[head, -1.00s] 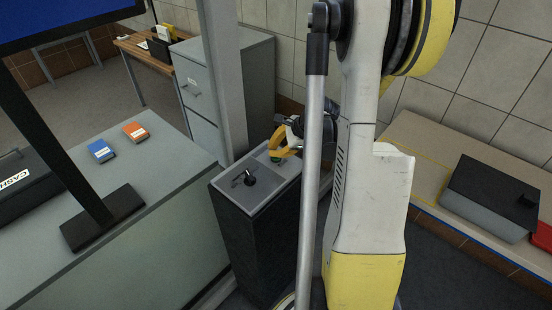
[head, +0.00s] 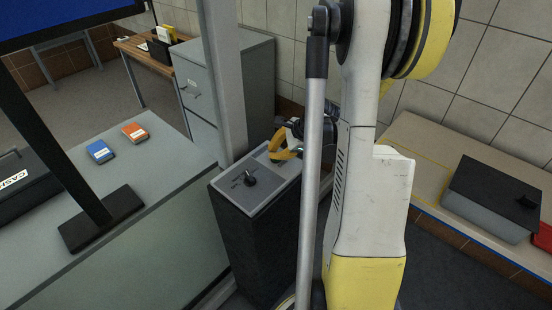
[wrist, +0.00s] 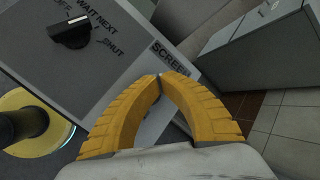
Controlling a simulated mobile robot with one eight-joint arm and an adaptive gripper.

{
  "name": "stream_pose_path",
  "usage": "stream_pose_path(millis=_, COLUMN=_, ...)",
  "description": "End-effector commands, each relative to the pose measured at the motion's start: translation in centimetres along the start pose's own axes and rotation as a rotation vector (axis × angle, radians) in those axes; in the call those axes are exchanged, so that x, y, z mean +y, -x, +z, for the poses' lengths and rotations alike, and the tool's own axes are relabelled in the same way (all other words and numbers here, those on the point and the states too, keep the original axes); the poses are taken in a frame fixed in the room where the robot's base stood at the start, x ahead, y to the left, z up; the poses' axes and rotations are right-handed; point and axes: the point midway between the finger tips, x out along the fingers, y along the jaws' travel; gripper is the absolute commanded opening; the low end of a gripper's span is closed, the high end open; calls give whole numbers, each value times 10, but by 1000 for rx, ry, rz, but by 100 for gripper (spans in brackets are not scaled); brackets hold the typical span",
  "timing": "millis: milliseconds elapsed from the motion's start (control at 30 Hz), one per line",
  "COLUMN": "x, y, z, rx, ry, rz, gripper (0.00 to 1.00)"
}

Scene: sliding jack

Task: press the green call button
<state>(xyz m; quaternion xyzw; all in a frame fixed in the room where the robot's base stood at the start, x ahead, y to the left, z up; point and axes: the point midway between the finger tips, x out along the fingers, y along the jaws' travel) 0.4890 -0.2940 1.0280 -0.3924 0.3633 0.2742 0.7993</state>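The green call button does not show in either view now. The grey top panel (head: 232,199) of a dark pedestal (head: 262,245) carries a black rotary knob (head: 250,179), with my gripper (head: 277,156) at the panel's far right part. In the wrist view my gripper (wrist: 161,76) has its yellow fingers curved together, tips meeting or nearly so, with nothing seen between them. The fingertips are over the panel beside a "SCREEN" label (wrist: 172,58). The knob (wrist: 70,33) is at upper left, near "OFF", "WAIT", "NEXT" and "SHUT" lettering. I cannot tell whether the fingertips touch the panel.
A grey post (head: 222,80) and filing cabinet (head: 248,70) stand just behind the pedestal. A counter (head: 165,170) with blue (head: 99,151) and orange (head: 135,132) items lies left. A bench with a black-topped box (head: 490,195) is right, beyond my arm.

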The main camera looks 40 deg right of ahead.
Motion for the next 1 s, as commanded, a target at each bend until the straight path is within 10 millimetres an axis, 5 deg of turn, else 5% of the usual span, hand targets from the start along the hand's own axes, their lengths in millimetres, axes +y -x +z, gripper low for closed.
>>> stream_pose_path(millis=1000, x=-7, y=13, z=7, rx=0, ry=0, rz=0, gripper=0)
